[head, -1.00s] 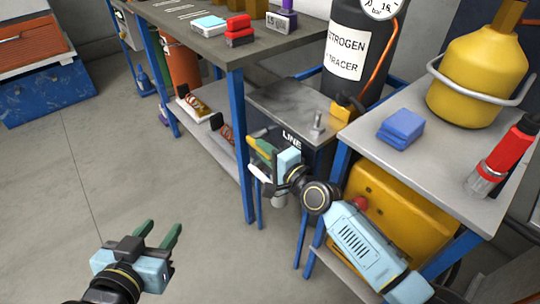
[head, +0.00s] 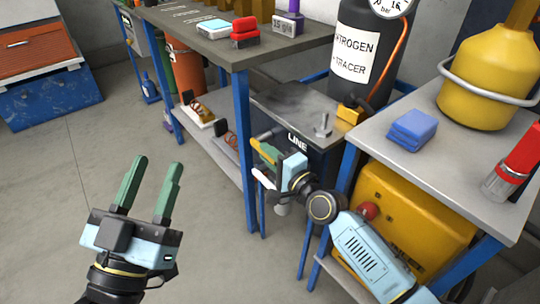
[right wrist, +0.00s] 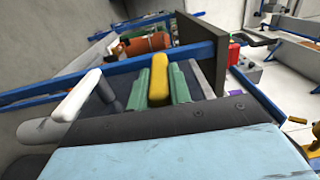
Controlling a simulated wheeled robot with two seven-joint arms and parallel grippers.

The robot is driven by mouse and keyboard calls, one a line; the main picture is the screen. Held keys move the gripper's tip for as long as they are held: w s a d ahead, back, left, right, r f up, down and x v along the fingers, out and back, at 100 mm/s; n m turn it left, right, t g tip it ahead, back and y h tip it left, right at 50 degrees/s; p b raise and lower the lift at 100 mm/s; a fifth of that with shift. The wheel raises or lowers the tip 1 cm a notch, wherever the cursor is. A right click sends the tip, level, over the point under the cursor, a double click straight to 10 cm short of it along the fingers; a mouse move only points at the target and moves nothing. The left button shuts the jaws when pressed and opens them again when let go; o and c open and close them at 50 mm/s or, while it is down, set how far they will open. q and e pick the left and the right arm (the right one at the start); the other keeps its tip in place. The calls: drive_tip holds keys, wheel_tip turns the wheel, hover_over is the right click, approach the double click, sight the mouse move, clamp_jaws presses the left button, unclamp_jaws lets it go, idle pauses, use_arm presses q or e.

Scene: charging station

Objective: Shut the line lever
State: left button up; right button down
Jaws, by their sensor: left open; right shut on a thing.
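The yellow line lever (right wrist: 158,80) sits between the green fingers of my right gripper (right wrist: 160,85) in the right wrist view. In the head view, my right gripper (head: 264,160) is shut on it at the front of the dark unit marked LINE (head: 297,142). Only a small yellow part of the lever shows there, and its mount is hidden. A white bar (right wrist: 77,95) lies beside the gripper in the right wrist view. My left gripper (head: 153,170) is open and empty over the floor at the lower left.
A workbench (head: 215,48) with blue legs stands left of the unit. A side table (head: 445,165) on the right holds a blue block (head: 411,130) and a yellow tank (head: 490,75). A black nitrogen cylinder (head: 360,60) stands behind.

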drive_tip(key=shift+a, duration=0.1)
drive_tip(key=c, duration=1.3)
unclamp_jaws()
drive_tip(key=shift+s+d, duration=0.25)
drive_tip(key=shift+d, duration=0.05)
use_arm(q)
wheel_tip(320, 180, down, 11)
drive_tip(key=a+g+y+p, duration=0.1)
drive_tip(key=g+y+p, duration=0.2)
drive_tip(key=g, duration=0.4)
drive_tip(key=shift+w+a, duration=0.4)
drive_tip(key=shift+w, duration=0.05)
use_arm(e)
drive_tip(key=shift+v, duration=6.35)
drive_tip(key=shift+r, duration=0.1)
